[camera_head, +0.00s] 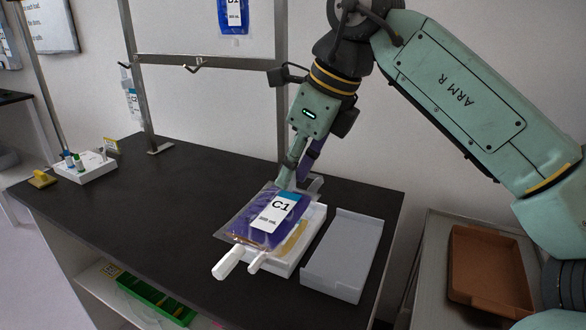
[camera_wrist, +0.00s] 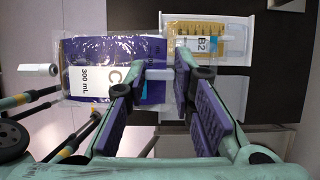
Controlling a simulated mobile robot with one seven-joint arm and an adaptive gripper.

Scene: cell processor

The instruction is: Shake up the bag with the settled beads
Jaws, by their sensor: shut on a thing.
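The bag labelled C1 (camera_head: 246,222) is purple and clear, with a white label, a blue strip and white ports at its lower end. A brownish line shows near its port end; I cannot tell if these are beads. My gripper (camera_head: 291,183) is shut on the bag's far end, above the counter. In the wrist view, my gripper (camera_wrist: 166,86) pinches the right edge of bag C1 (camera_wrist: 116,50). A yellow bag labelled B2 (camera_wrist: 212,38) lies in a white tray (camera_head: 318,222) below and right of it; C1 partly hides both in the head view.
An empty grey-white tray (camera_head: 352,240) stands right of the white tray. A metal rack with hooks (camera_head: 192,68) rises at the back, with bags hanging (camera_head: 233,18). A small vial rack (camera_head: 86,167) stands at left. A brown tray (camera_head: 488,270) lies at right. The counter's middle (camera_head: 180,205) is clear.

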